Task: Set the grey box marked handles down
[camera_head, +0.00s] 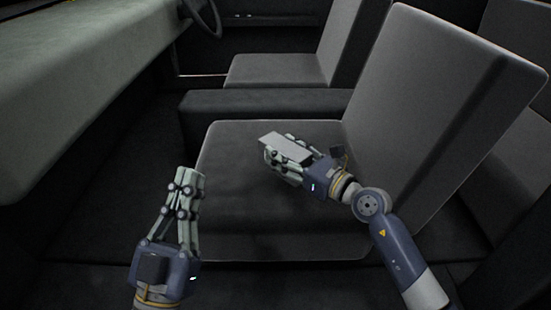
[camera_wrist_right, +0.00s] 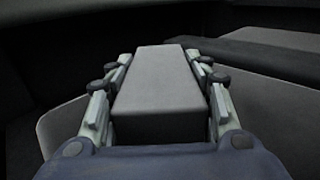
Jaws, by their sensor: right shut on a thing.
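A plain grey box (camera_head: 286,147) is held between the fingers of my right gripper (camera_head: 283,158), over the near car seat cushion. No marking on the box can be read. In the right wrist view the box (camera_wrist_right: 161,90) lies lengthwise between both fingers of the right gripper (camera_wrist_right: 158,75), which touch its sides. I cannot tell whether the box touches the seat below it. My left gripper (camera_head: 188,180) is empty, in front of the seat's left edge. Its fingers are close together, and the gap between the tips is unclear.
The near seat cushion (camera_head: 240,190) is bare around the box, with its tall backrest (camera_head: 440,90) at the right. A dark centre console (camera_head: 260,103) and another seat (camera_head: 275,70) lie behind. The dashboard (camera_head: 80,80) runs along the left, with a steering wheel (camera_head: 213,22) beyond it.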

